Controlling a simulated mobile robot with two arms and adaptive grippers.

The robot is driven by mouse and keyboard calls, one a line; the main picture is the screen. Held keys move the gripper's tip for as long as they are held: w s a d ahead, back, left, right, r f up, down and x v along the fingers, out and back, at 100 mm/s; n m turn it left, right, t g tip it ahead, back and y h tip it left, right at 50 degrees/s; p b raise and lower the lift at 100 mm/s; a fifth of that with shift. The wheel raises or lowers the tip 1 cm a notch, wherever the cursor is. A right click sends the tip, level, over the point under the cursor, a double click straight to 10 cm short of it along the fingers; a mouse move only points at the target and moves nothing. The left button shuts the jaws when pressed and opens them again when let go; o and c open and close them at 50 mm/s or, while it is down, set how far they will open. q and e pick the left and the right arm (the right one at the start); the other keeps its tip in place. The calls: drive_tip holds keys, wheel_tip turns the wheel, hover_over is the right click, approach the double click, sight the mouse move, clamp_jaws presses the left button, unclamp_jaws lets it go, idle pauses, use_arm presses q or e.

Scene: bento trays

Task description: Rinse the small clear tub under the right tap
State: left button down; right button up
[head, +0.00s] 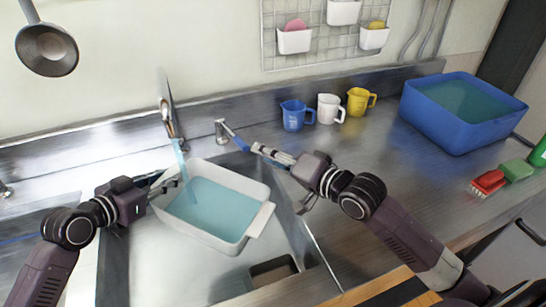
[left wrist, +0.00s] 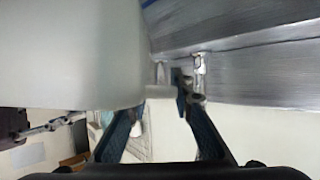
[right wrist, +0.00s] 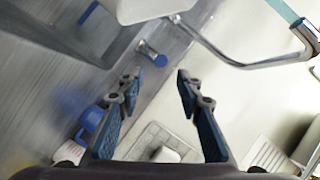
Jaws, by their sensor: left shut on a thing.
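My left gripper (head: 165,184) is shut on the tub's left handle; the tub's pale wall (left wrist: 70,55) fills the upper left of the left wrist view. My right gripper (head: 262,152) is open and empty close to the tap's blue-tipped lever (head: 222,130). In the right wrist view the lever (right wrist: 152,54) lies just beyond the open fingertips (right wrist: 160,78).
Blue (head: 294,115), white (head: 330,108) and yellow (head: 360,101) mugs stand behind my right arm. A blue basin of water (head: 450,128) is at the back right. A red brush (head: 487,182) and a green sponge (head: 516,169) lie at the right. A wooden board (head: 385,293) is at the front.

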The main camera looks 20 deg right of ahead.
drive_tip(key=shift+v, duration=0.95)
